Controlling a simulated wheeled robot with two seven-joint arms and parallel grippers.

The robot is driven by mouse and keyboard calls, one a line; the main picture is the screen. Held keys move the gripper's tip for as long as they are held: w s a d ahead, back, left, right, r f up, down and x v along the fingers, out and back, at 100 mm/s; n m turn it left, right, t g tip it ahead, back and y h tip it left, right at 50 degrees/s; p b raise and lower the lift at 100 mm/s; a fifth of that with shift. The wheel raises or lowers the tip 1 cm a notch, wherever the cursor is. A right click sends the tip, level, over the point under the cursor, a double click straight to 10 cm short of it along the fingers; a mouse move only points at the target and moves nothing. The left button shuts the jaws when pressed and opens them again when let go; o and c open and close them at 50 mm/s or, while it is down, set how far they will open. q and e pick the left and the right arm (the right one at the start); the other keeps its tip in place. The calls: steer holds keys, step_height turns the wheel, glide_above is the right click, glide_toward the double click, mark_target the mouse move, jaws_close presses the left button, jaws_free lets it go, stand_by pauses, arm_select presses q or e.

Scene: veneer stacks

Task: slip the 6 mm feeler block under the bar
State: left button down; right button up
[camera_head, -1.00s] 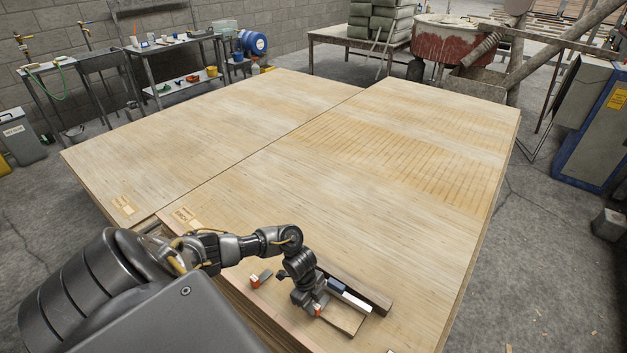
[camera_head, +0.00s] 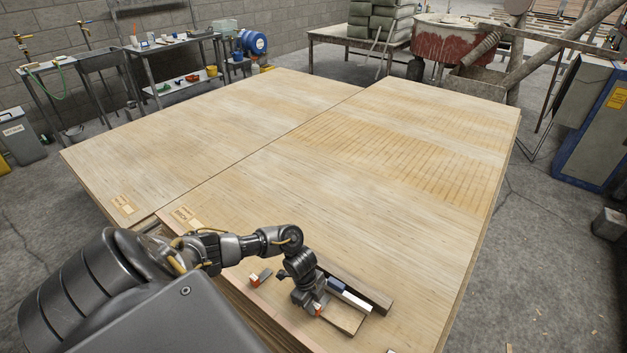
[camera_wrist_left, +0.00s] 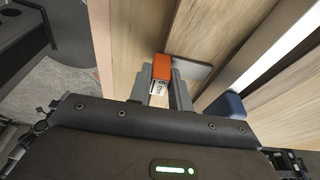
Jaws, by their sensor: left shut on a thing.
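The feeler block has an orange end (camera_wrist_left: 161,67) and a grey flat tongue (camera_wrist_left: 192,72); the label on it appears to read 6 mm. My left gripper (camera_wrist_left: 165,88) is shut on the block. In the head view this gripper (camera_head: 313,305) is low over the near part of the right stack. The white bar (camera_head: 355,299) lies just right of the gripper, with a dark blue piece (camera_head: 336,285) at its far end. In the left wrist view the tongue points right toward the bar (camera_wrist_left: 272,52) and looks apart from it. My right gripper is out of view.
A dark wooden strip (camera_head: 375,295) runs along the bar's far side. A pale wood piece (camera_head: 345,319) lies on its near side. Another orange and grey block (camera_head: 258,277) lies left of the gripper. The stack's top (camera_head: 400,220) beyond is clear.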

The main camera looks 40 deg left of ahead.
arm_select(q)
steer(key=shift+w+a, duration=0.1)
steer(key=shift+w, duration=0.45)
steer(key=c, duration=1.2)
jaws_free()
steer(key=v, duration=1)
steer(key=shift+r, duration=0.4)
steer(key=shift+a, duration=0.1)
